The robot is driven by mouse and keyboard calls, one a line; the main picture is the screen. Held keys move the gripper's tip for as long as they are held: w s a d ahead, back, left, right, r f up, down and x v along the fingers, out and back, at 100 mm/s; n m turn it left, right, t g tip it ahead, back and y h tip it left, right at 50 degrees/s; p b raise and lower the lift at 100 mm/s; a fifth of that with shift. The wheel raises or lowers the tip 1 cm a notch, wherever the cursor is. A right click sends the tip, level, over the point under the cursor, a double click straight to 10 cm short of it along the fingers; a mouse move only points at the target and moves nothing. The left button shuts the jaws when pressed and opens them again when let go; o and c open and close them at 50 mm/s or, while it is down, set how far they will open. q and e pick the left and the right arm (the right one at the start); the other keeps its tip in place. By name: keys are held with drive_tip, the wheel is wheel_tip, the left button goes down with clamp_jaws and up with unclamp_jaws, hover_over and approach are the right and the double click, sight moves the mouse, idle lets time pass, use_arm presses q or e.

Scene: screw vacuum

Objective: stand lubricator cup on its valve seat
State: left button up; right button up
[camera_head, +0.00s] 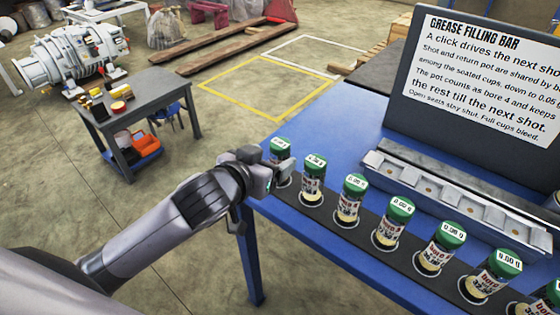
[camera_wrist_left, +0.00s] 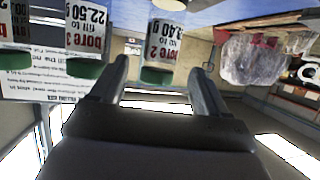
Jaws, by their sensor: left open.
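Several lubricator cups with green caps and printed labels stand upright in a row on a dark strip, with pale rings around their bases. The second cup (camera_head: 312,180) and third cup (camera_head: 351,200) show clearly. My left gripper (camera_head: 284,166) is at the far left end of the row and partly hides the end cup (camera_head: 279,148). It is open. In the left wrist view, which looks upside down, a cup labelled "bore 2" (camera_wrist_left: 163,45) shows between the two open fingers; contact cannot be told. My right gripper is out of view.
A grey rail with pockets (camera_head: 450,200) lies behind the cups on the blue table (camera_head: 318,128). A sign headed "Grease filling bar" (camera_head: 480,75) stands behind it. A small side table (camera_head: 135,110) stands on the floor at left. Neighbouring cups stand close to the gripper.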

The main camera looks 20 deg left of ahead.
use_arm(q)
drive_tip(key=shift+x, duration=3.45)
drive_tip(key=shift+c, duration=0.2)
drive_tip(key=c, duration=1)
drive_tip(key=shift+c, duration=0.7)
